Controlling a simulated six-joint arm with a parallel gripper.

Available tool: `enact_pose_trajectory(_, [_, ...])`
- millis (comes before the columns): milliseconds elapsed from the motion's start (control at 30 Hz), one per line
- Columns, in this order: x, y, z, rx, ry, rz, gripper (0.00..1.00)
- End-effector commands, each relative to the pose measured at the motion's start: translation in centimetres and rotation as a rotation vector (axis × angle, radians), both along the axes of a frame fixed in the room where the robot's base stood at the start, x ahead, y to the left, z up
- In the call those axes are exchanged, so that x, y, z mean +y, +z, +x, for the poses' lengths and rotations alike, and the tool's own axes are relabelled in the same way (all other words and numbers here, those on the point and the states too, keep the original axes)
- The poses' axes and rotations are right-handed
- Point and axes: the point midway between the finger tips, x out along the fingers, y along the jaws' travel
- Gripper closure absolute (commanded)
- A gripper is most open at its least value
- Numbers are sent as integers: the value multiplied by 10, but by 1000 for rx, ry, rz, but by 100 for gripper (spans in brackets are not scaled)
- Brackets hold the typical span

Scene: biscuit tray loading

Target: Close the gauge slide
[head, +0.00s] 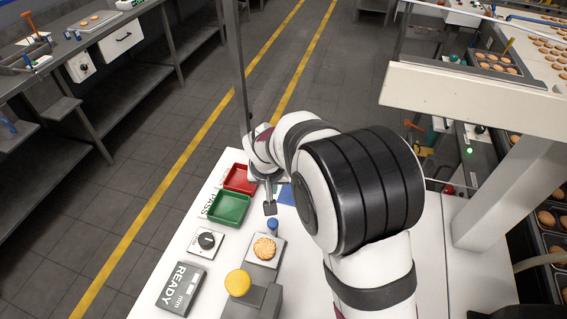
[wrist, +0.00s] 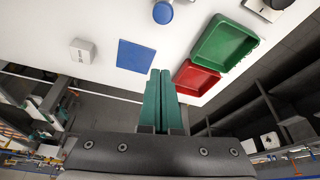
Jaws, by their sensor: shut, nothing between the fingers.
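The gauge stands at the front of the white table, with a white plate (head: 256,257) bearing a round golden biscuit (head: 265,248). A blue upright knob (head: 272,227) stands at the plate's far edge; it looks like the slide's handle. It also shows at the top of the wrist view (wrist: 162,12). A grey block with a yellow cap (head: 238,282) stands on the near side of the biscuit. My gripper (head: 270,207) is just beyond the blue knob, apart from it. In the wrist view its green fingers (wrist: 160,75) are together and empty.
A red tray (head: 240,179) and a green tray (head: 229,207) lie left of my gripper. A blue pad (wrist: 133,56) and a small white box (wrist: 82,50) lie on the table. A dial (head: 207,241) and a READY display (head: 181,288) stand left of the gauge.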

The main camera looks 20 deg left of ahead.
Motion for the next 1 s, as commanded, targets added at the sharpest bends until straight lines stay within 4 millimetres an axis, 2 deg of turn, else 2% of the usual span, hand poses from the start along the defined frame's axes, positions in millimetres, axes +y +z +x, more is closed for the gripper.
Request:
enact_pose_trajectory(333, [5, -73, 23, 4, -2, -3, 100])
enact_pose_trajectory(600, [-4, -72, -10, 3, -1, -1, 100])
enact_pose_trajectory(1000, [-5, -72, -16, 3, -2, -1, 100])
